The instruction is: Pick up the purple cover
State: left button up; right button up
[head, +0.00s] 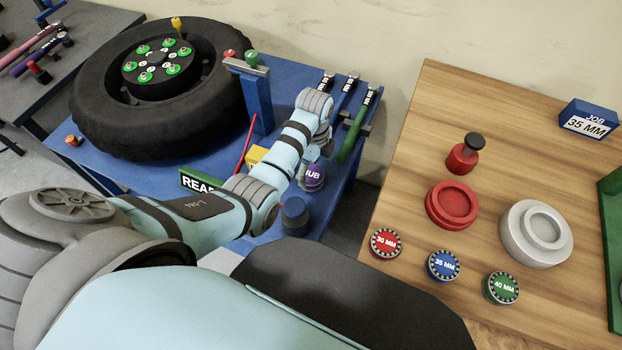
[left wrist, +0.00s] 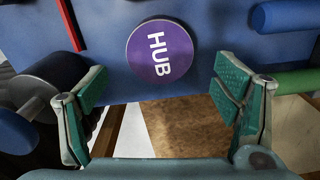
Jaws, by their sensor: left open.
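The purple cover (left wrist: 160,55) is a round disc marked HUB. It lies on the blue bench top, seen nearly face-on at the upper middle of the left wrist view. In the head view the purple cover (head: 315,178) shows partly, behind my left arm. My left gripper (left wrist: 160,84) is open and empty. Its two green-padded fingers stand apart to the left and right of the cover in the picture, a little below it, and do not touch it. In the head view the arm hides most of this gripper. My right gripper is not in view.
The blue bench (head: 345,185) also holds a large tyre (head: 92,105), a blue post (head: 258,105), a dark blue cylinder (head: 295,215) and several handled tools, one green (head: 352,135). A wooden table (head: 420,130) with coloured discs stands to the right, across a gap.

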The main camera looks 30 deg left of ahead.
aim_at(313, 175)
pick_arm(q)
notch_tip(313, 175, down, 5)
jog(key=shift+f+b, duration=0.15)
jog(key=shift+b, duration=0.6)
jog(key=shift+a, duration=0.1)
jog(key=shift+c, duration=0.6)
jog(key=c, duration=1.2)
jog(key=shift+o, duration=0.2)
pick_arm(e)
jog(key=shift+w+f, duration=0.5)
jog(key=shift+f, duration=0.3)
pick_arm(q)
jog(key=shift+r, duration=0.3)
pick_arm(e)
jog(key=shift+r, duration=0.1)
